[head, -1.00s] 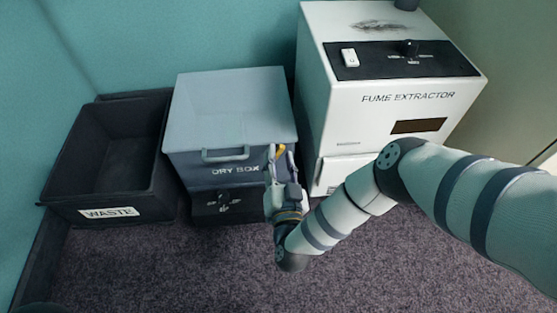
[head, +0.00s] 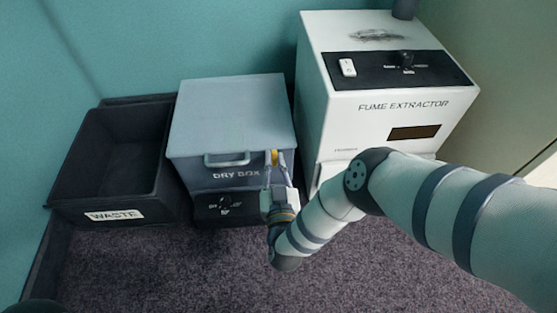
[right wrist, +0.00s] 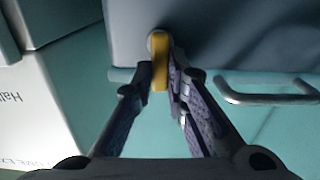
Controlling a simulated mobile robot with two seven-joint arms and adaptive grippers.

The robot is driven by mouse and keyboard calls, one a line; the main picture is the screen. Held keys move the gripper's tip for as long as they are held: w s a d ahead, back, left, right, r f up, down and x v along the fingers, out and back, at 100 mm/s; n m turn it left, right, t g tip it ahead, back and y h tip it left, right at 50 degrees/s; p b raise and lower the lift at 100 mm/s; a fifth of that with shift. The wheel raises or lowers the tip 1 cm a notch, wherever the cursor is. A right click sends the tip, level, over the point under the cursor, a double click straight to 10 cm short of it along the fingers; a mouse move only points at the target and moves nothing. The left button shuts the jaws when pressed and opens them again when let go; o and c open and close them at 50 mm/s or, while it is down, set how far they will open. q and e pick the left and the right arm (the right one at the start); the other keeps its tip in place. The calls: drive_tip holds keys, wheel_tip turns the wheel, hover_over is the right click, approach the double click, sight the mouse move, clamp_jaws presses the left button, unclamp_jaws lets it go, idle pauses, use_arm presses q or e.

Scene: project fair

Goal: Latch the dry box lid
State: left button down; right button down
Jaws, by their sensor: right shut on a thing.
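The dry box (head: 235,180) stands on the floor between the waste bin and the fume extractor. Its grey-blue lid (head: 228,112) is down, with a handle (head: 227,159) on its front; the handle also shows in the right wrist view (right wrist: 265,92). A yellow latch (head: 274,157) sits at the right end of the box's front. In the right wrist view the latch (right wrist: 160,62) hangs from a round pivot between my fingertips. My right gripper (head: 278,165) is at the latch, its fingers (right wrist: 163,75) shut on it. My left gripper is not in view.
The black waste bin (head: 62,185) stands open and empty to the left. The white fume extractor (head: 345,118) stands close on the right, behind my right arm. Below the dry box lid is a dark panel with a knob (head: 225,204). Carpet (head: 180,270) in front is clear.

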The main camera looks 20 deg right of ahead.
drive_tip(key=c, duration=1.6)
unclamp_jaws()
drive_tip(key=v, duration=0.7)
drive_tip(key=shift+s, duration=0.3)
drive_tip(key=shift+a, duration=0.1)
